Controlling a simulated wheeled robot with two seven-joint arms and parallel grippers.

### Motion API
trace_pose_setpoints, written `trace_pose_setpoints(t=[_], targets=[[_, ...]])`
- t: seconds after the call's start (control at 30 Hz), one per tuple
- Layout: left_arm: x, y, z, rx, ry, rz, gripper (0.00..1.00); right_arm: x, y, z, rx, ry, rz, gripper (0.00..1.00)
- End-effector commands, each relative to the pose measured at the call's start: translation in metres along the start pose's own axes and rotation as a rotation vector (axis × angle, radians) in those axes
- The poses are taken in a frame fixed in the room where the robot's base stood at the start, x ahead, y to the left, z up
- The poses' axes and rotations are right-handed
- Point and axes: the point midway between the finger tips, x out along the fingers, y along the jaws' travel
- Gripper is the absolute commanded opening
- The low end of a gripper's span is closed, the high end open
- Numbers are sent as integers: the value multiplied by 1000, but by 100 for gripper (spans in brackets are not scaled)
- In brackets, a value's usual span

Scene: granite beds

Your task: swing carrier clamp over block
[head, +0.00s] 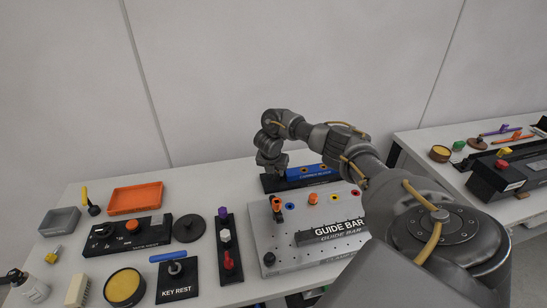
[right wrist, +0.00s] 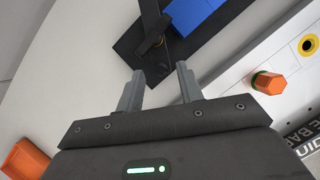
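The blue block (head: 308,172) sits on a black base (head: 270,185) at the back of the granite bed table. In the right wrist view the blue block (right wrist: 196,14) is at the top, cut off by the frame edge. A dark bar, which looks like the carrier clamp (right wrist: 151,18), lies beside the block on the black base (right wrist: 128,44), not across the visible part of the block. My right gripper (head: 271,166) is above the left end of the base. In the wrist view my right gripper (right wrist: 160,78) is open and empty, its fingers pointing toward the clamp's near end.
A grey plate with the guide bar (head: 331,232) and an orange hex knob (right wrist: 269,83) is in front of the base. An orange tray (head: 135,198), a key rest (head: 177,280) and a yellow-topped round pot (head: 124,287) stand left. A second table (head: 455,180) is at right.

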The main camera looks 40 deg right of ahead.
Motion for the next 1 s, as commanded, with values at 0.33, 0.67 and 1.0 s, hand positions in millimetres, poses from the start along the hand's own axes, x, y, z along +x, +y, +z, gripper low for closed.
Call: trace_pose_setpoints(t=[0.33,0.67,1.0], targets=[[-36,-1,-2,0,-2,0,36,-72,0,5,-2,-4,1,37],[-49,-1,-4,0,-2,0,36,-92,0,1,-1,-1,0,37],[-48,-1,-5,1,0,-1,36,-91,0,1,0,-1,0,24]])
